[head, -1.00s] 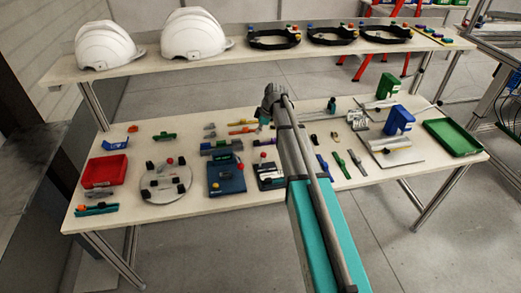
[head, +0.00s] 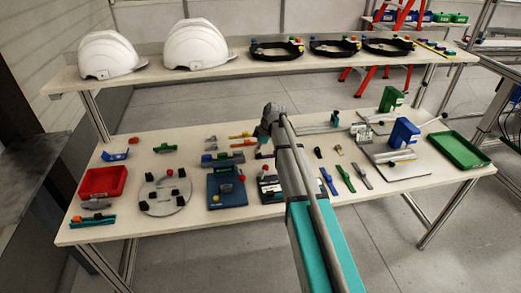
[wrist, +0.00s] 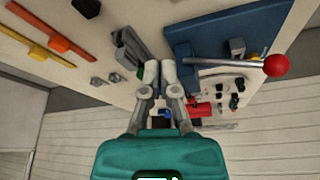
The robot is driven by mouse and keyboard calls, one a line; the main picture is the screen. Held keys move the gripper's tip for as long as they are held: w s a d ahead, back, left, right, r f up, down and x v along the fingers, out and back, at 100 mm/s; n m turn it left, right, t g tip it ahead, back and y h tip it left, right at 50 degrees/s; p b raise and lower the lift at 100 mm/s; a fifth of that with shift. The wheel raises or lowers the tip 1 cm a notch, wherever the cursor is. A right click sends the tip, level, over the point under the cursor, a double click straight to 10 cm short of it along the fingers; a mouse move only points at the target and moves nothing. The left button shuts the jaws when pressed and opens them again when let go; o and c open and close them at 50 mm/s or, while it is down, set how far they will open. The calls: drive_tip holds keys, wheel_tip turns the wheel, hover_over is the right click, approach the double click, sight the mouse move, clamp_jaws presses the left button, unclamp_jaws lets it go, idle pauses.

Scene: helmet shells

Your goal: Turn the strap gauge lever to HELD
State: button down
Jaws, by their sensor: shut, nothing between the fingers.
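In the wrist view a blue gauge plate (wrist: 200,40) lies at the upper right. A metal lever (wrist: 222,63) with a red ball knob (wrist: 276,66) sticks out across it to the right. My gripper (wrist: 154,72) is shut and empty, to the left of the plate and apart from the knob. I cannot read any HELD mark. My fingertips are hidden in the head view.
A round grey plate (head: 165,195) with black blocks and a red tray (head: 103,181) stand to the left. Several straps lie right of my arm, with a green tray (head: 459,150) at the far right. White helmets (head: 196,45) sit on the shelf above the table's back.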

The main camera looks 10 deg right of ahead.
sight(264, 172)
drive_tip(key=shift+b+x, duration=2.6)
drive_tip(key=shift+x, duration=0.4)
drive_tip(key=shift+s+d+f+b, duration=0.3)
drive_tip(key=shift+d+f+b, duration=0.1)
drive_tip(key=shift+d, duration=0.35)
drive_tip(key=shift+s+d+f+b, duration=0.35)
drive_tip(key=shift+d+f, duration=0.1)
drive_tip(key=shift+d, duration=0.45)
drive_tip(key=shift+d, duration=0.25)
drive_tip(key=shift+a, duration=0.1)
